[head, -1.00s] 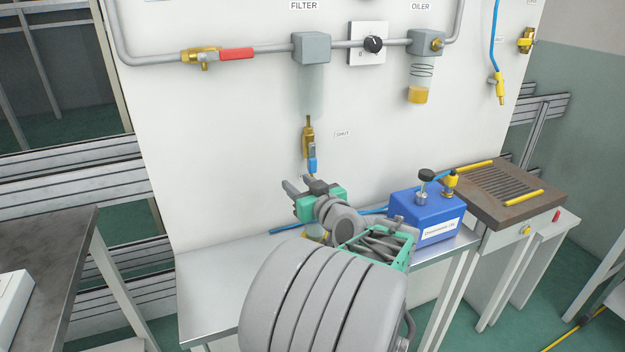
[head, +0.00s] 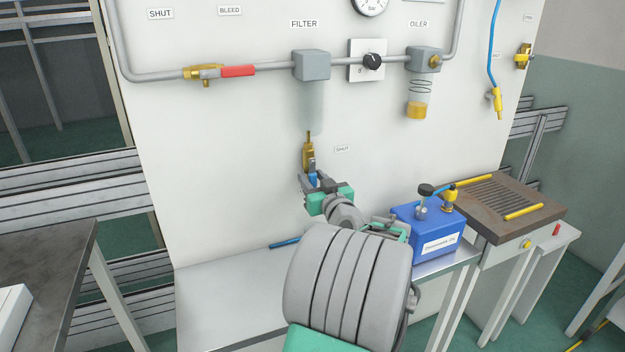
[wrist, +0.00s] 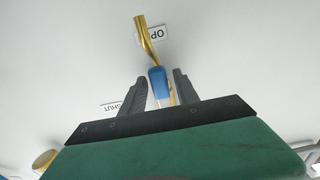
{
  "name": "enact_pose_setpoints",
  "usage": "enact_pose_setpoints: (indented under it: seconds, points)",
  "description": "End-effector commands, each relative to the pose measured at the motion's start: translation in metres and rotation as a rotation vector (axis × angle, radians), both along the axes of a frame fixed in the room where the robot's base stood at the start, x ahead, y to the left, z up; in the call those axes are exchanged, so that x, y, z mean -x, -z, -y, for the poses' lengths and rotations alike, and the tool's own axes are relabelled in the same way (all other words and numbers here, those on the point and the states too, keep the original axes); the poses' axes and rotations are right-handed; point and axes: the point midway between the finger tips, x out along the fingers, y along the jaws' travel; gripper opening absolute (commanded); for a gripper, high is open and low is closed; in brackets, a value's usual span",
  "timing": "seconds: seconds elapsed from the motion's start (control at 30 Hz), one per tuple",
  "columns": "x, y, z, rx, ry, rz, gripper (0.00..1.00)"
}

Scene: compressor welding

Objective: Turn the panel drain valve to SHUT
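The panel drain valve (head: 308,157) is a brass body under the filter, with a blue-sleeved lever pointing down. The blue lever sleeve (wrist: 158,83) shows in the wrist view between the two fingers. My gripper (wrist: 160,82) is open, with a visible gap on each side of the sleeve. In the head view, my gripper (head: 314,181) is just below the brass body and partly hides the lever. A SHUT label (head: 342,149) is to the right of the valve. In the wrist view, a partly hidden SHUT label (wrist: 112,107) is at left and a label reading "OP" (wrist: 153,35) is behind the brass part.
The filter (head: 311,66) hangs above the valve, with the oiler (head: 423,61) to its right. A red-handled valve (head: 236,71) is on the pipe at upper left. A blue box (head: 428,232) stands on the metal bench (head: 215,300) at right.

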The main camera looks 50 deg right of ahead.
Motion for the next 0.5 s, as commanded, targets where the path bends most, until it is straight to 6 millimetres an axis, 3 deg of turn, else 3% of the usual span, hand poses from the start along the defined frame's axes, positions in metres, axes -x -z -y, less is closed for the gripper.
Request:
enact_pose_setpoints:
  seconds: [0.4, 0.5]
  points:
    - [0.0001, 0.0001, -0.0003, 0.0, 0.0, 0.0, 0.02]
    - [0.0001, 0.0001, -0.0003, 0.0, 0.0, 0.0, 0.0]
